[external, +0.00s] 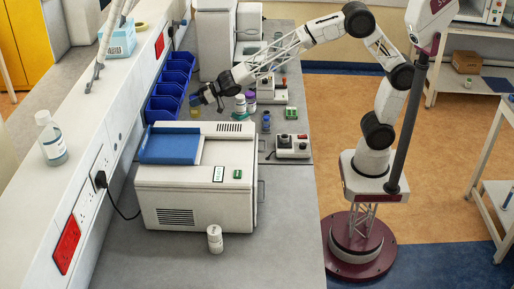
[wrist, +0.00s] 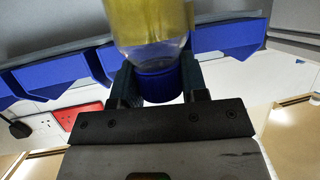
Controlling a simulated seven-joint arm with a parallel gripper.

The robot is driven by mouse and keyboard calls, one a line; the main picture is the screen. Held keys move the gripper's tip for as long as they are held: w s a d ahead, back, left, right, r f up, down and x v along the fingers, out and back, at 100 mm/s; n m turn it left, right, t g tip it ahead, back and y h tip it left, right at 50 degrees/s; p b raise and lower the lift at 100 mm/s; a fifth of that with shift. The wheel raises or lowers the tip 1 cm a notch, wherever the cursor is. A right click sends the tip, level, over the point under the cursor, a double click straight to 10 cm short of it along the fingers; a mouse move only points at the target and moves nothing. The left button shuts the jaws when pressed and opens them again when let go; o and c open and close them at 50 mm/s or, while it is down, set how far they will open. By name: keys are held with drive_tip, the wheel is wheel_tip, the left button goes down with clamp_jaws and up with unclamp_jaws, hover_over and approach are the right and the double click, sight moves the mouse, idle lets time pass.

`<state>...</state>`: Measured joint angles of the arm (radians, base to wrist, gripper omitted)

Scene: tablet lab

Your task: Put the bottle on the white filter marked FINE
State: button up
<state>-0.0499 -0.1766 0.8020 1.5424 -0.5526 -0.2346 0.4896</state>
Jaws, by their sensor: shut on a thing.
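My gripper (wrist: 160,78) is shut on a bottle (wrist: 150,28), with its dark fingers on both sides of the blue cap (wrist: 160,84). The bottle is clear with yellow contents, and its body extends away past the fingers to the top of the wrist view. In the external view my gripper (external: 202,97) is in the air in front of the blue bins, above and behind the white machine. The bottle is small and hard to make out there. I cannot make out a white filter marked FINE in either view.
Blue bins (external: 168,90) line the wall beside the gripper. A white machine with a blue lid (external: 172,144) stands on the bench in front. To the right are purple-capped bottles (external: 245,103), a blue bottle (external: 266,122), a green rack (external: 291,113) and a knobbed device (external: 293,147).

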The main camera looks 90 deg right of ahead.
drive_tip(key=shift+w+a+r+m+h, duration=0.65)
drive_tip(key=shift+w+a+r, duration=0.4)
drive_tip(key=shift+a+r, duration=5.9)
drive_tip(key=s+a+r, duration=0.2)
drive_tip(key=a+r, duration=0.2)
drive_tip(key=a, duration=0.5)
drive_tip(key=s+a+r, duration=0.3)
drive_tip(key=a+r, duration=0.1)
drive_tip(key=a, duration=0.5)
drive_tip(key=s+a+f+m+h, duration=0.1)
drive_tip(key=s+a+f, duration=0.25)
drive_tip(key=a, duration=0.65)
drive_tip(key=s+a+f+h, duration=0.15)
drive_tip(key=s+a, duration=0.25)
drive_tip(key=a, duration=0.6)
drive_tip(key=s+a+f+m, duration=0.1)
drive_tip(key=s+a+f, duration=0.25)
drive_tip(key=a, duration=0.65)
drive_tip(key=s+a+f+m+h, duration=0.1)
drive_tip(key=a+f, duration=0.3)
drive_tip(key=f, duration=0.1)
drive_tip(key=shift+s+f+h, duration=0.15)
drive_tip(key=shift+f+h, duration=0.1)
drive_tip(key=shift+h, duration=0.15)
drive_tip(key=shift+m, duration=0.25)
drive_tip(key=shift+f, duration=0.1)
